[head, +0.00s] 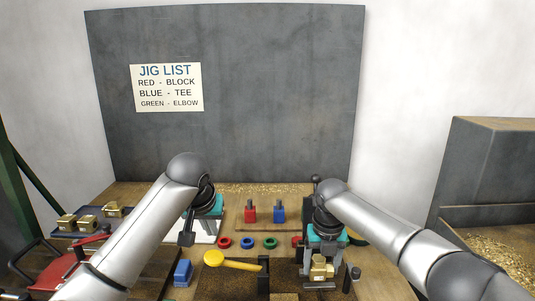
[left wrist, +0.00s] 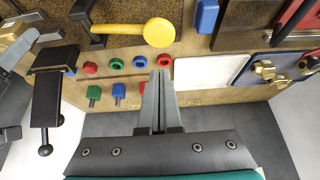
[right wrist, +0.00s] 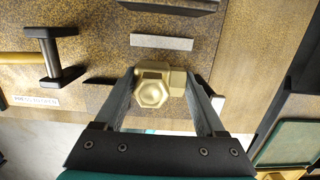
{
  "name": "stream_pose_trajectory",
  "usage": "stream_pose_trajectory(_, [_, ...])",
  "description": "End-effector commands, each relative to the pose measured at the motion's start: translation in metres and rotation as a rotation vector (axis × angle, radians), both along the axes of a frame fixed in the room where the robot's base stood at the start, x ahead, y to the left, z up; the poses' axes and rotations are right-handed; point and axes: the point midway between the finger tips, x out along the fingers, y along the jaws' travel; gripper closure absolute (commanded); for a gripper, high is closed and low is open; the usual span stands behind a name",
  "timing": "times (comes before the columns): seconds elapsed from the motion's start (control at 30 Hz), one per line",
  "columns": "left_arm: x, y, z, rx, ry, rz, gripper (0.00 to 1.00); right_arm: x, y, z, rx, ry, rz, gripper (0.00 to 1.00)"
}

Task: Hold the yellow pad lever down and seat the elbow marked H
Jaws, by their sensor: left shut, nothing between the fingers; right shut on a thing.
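The yellow pad lever (head: 236,262) lies out to the left of its dark bracket, its round pad at the left end. It also shows at the top of the left wrist view (left wrist: 158,33). My left gripper (head: 187,238) is shut and empty, up and left of the pad and apart from it. In the left wrist view its fingertips (left wrist: 160,75) lie below the pad. My right gripper (head: 321,258) is shut on a brass elbow (right wrist: 153,92), which also shows in the head view (head: 319,268) over the dark fixture. No H can be read on it, and I cannot tell whether it touches the fixture.
Brass fittings (head: 88,222) sit on a dark tray at the left. Coloured rings (head: 247,243) lie in a row, with a red block (head: 250,214) and a blue block (head: 279,214) behind. Another blue block (head: 182,272) stands left of the pad. A white plate (left wrist: 208,71) lies nearby.

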Motion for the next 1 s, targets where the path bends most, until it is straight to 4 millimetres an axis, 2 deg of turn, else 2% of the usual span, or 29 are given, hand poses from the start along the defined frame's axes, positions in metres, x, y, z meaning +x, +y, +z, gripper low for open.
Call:
stream_pose_trajectory(0.2, [-0.001, 0.001, -0.025, 0.003, 0.004, 0.001, 1.00, 0.001, 0.001, 0.002, 0.002, -0.003, 0.000, 1.00])
stream_pose_trajectory(0.4, [0.000, 0.001, -0.039, 0.003, 0.001, -0.001, 1.00, 0.001, 0.001, 0.002, 0.002, -0.003, 0.000, 1.00])
stream_pose_trajectory(1.0, [0.000, 0.001, -0.043, 0.002, 0.001, -0.002, 1.00, 0.001, 0.001, 0.002, 0.001, -0.003, 0.000, 1.00])
